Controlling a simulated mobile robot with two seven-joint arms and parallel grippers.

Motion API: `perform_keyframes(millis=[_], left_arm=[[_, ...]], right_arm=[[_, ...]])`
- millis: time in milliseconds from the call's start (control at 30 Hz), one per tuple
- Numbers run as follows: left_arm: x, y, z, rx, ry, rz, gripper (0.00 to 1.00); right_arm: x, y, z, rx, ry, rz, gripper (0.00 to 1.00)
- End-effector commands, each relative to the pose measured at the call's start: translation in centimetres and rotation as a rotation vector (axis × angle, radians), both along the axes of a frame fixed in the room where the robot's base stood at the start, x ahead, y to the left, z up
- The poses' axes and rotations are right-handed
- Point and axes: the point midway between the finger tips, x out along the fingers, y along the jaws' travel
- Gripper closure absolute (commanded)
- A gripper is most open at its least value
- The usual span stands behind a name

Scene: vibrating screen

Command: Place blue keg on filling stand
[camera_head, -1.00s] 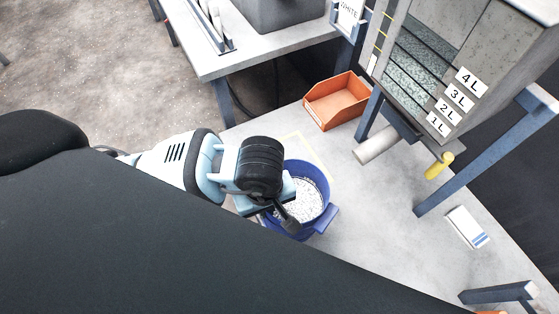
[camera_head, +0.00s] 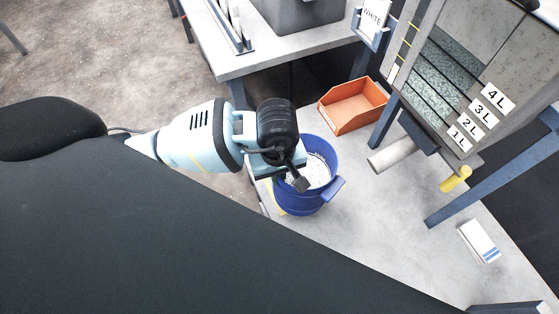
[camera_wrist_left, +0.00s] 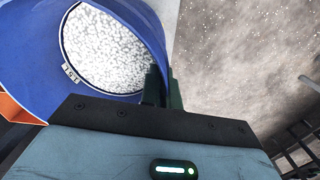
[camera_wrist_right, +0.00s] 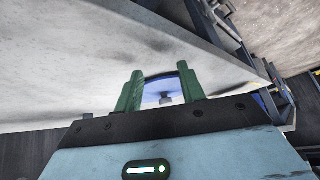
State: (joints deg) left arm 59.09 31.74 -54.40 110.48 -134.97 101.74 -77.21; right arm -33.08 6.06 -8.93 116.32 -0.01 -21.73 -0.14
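The blue keg (camera_head: 322,196) stands right of centre in the head view, with white granules inside. Its open mouth fills the upper left of the left wrist view (camera_wrist_left: 30,60). My left gripper (camera_head: 295,180) is at its near left rim; in the left wrist view its green fingers (camera_wrist_left: 162,88) are close together with the keg wall between them. A grey hopper (camera_head: 440,75) marked 1L to 4L, likely the filling stand, has a pale spout (camera_head: 390,156) and yellow handle (camera_head: 456,179). My right gripper (camera_wrist_right: 160,90) shows its fingers apart, with a bluish shape visible between them.
An orange bin (camera_head: 352,106) sits behind the keg. A white box with blue stripes (camera_head: 479,241) lies at the right. A grey bench (camera_head: 285,58) stands behind. The grey surface (camera_head: 375,220) between keg and white box is clear. Blue posts (camera_head: 490,175) flank the hopper.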

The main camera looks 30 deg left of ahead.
Motion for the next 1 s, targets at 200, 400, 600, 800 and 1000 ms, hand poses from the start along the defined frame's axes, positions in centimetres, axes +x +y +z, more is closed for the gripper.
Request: perform_keyframes(millis=[200, 400, 600, 800, 1000], left_arm=[[3.9, 1.8, 0.0, -0.006, -0.008, 0.003, 1.00], [6.4, 3.1, -0.3, -0.006, -0.008, 0.001, 1.00], [7.4, 3.6, -0.4, -0.006, -0.008, -0.001, 1.00], [7.7, 3.8, -0.4, -0.006, -0.009, 0.000, 1.00], [8.0, 4.0, -2.4, -0.007, -0.003, -0.001, 1.00]], right_arm=[[0.1, 0.0, 0.2, 0.000, -0.002, 0.001, 0.61], [-0.1, 0.0, 0.1, 0.000, 0.001, 0.000, 0.61], [-0.2, 0.0, 0.0, -0.001, 0.003, 0.000, 0.61], [-0.2, 0.0, 0.0, -0.001, 0.003, 0.000, 0.61], [-0.2, 0.0, 0.1, -0.001, 0.003, 0.001, 0.61]])
